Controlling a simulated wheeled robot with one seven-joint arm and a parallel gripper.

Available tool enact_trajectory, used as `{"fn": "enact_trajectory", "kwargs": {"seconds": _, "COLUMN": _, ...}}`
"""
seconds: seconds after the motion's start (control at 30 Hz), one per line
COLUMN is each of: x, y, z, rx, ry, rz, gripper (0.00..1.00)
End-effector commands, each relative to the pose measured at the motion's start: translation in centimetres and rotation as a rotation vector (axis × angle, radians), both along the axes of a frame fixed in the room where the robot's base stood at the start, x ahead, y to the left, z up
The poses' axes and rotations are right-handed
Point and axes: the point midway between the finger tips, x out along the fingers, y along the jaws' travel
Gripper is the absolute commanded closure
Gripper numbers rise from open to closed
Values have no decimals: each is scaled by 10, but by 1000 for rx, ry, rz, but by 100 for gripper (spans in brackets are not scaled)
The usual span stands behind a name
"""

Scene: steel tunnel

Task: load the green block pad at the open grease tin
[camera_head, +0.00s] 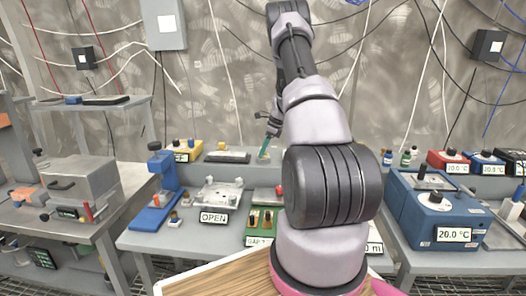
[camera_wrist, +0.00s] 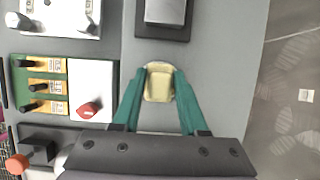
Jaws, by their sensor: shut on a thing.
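My gripper's two teal fingers (camera_wrist: 158,75) point down and are shut on a pale yellow block-like piece (camera_wrist: 158,88), which I take to be the pad; no green shows on it. A round pale tin rim (camera_wrist: 157,65) shows just beyond the piece, at the fingertips, and I take it to be the open grease tin. Whether the piece touches the tin is hidden. In the head view my gripper (camera_head: 266,150) is small and sits right over the tin (camera_head: 263,158) on the back ledge.
A dark tray with a grey block (camera_wrist: 164,15) stands close beside the tin. A green panel with black knobs (camera_wrist: 40,85) and a white box with a red knob (camera_wrist: 88,95) are nearby. An OPEN-labelled fixture (camera_head: 218,195) and blue press (camera_head: 158,185) stand in front.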

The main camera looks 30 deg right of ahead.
Motion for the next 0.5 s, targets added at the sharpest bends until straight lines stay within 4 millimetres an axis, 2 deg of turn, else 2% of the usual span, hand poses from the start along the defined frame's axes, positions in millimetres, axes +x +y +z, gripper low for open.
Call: {"fn": "enact_trajectory", "kwargs": {"seconds": 0.5, "x": 0, "y": 0, "z": 40, "rx": -1, "ry": -1, "rz": 1, "gripper": 100}}
